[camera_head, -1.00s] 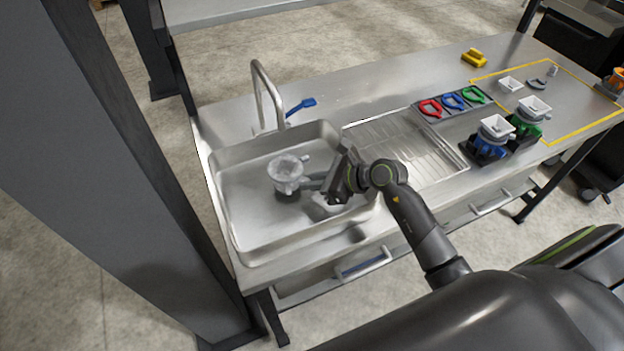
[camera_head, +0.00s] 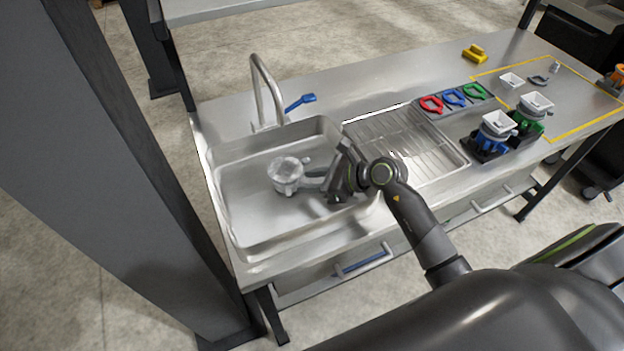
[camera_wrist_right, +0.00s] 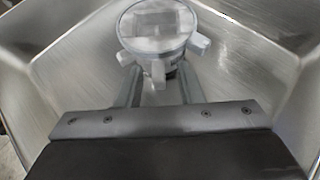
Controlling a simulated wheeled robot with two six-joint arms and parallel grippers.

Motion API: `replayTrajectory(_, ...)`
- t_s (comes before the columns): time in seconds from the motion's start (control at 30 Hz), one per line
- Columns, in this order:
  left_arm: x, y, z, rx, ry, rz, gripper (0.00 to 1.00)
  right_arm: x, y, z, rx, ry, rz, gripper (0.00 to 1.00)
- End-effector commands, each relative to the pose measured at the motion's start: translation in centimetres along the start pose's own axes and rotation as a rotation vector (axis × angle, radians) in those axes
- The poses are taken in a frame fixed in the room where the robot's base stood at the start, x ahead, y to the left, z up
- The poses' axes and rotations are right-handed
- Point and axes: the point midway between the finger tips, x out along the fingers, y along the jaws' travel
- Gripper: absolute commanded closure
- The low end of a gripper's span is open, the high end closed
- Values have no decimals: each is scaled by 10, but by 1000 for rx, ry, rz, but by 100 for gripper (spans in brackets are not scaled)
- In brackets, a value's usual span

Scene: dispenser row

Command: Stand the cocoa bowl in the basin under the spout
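The cocoa bowl (camera_head: 287,176) is a round pale grey vessel with short tabs round its rim. It is inside the steel basin (camera_head: 232,212), in front of the curved spout (camera_head: 267,88). I cannot tell whether its base touches the basin floor. My right gripper (camera_head: 314,180) reaches in from the right, its fingers on the bowl's near side. In the right wrist view the bowl (camera_wrist_right: 157,28) lies between the ends of the two fingers (camera_wrist_right: 160,88), which appear closed on its body; the contact is partly hidden under the rim. My left gripper is out of view.
A ribbed drainboard (camera_head: 425,145) adjoins the basin on the right. The blue tap lever (camera_head: 300,102) is behind the basin. Red, blue and green handled pieces (camera_head: 453,98) and two dispensers (camera_head: 490,138) stand farther right. The basin's left part is clear.

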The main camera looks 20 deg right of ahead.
Motion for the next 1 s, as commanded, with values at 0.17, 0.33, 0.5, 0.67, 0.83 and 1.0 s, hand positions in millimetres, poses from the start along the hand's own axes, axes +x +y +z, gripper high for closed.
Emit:
replayTrajectory(0.17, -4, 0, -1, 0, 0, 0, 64, -2, 0, 4, 0, 0, 0, 66)
replayTrajectory(0.33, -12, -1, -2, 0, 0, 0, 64, -12, -1, 10, -3, 3, -2, 66)
replayTrajectory(0.5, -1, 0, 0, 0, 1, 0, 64, -45, -1, 7, -6, 5, -2, 66)
replayTrajectory(0.67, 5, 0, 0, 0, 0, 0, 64, -71, 0, 8, -6, 4, -1, 66)
replayTrajectory(0.83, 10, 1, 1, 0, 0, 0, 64, -95, 0, 8, -4, 4, -1, 66)
replayTrajectory(1.0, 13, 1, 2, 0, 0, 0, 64, -113, -1, 8, -3, 3, -2, 66)
